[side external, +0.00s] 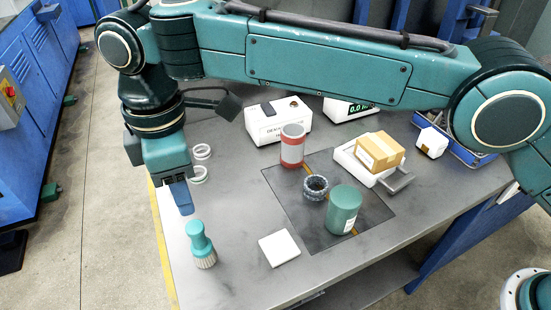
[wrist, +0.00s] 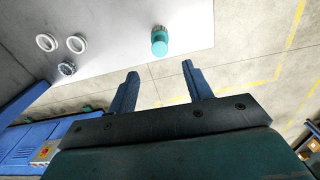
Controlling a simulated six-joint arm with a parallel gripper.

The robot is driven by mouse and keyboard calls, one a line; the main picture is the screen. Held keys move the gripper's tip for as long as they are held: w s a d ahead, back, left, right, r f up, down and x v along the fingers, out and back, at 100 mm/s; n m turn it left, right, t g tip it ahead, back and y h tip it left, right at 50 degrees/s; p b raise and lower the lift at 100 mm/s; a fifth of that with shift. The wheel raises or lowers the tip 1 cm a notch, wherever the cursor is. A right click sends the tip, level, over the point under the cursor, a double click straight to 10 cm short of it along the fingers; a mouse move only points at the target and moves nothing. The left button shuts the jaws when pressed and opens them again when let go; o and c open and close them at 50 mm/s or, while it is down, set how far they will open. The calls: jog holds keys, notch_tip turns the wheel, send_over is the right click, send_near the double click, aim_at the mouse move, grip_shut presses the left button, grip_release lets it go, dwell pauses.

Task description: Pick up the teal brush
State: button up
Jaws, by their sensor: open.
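The teal brush (side external: 199,240) stands upright near the table's front left corner, its teal handle up and its pale bristles on the table. In the wrist view the teal brush (wrist: 159,42) shows near the table edge, beyond the fingertips. My gripper (side external: 181,205) hangs above the table's left edge, behind and a little left of the brush and apart from it. In the wrist view my gripper (wrist: 160,70) has its two blue fingers spread with nothing between them. The brush is not hidden.
Pale rings (side external: 200,152) lie behind my gripper. A white square pad (side external: 279,248) lies right of the brush. The table around the brush is clear.

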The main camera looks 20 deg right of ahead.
aim_at(194, 227)
jog(key=shift+f, duration=4.2)
jog(key=shift+a+f, duration=0.1)
jog(key=shift+f, duration=2.5)
grip_shut()
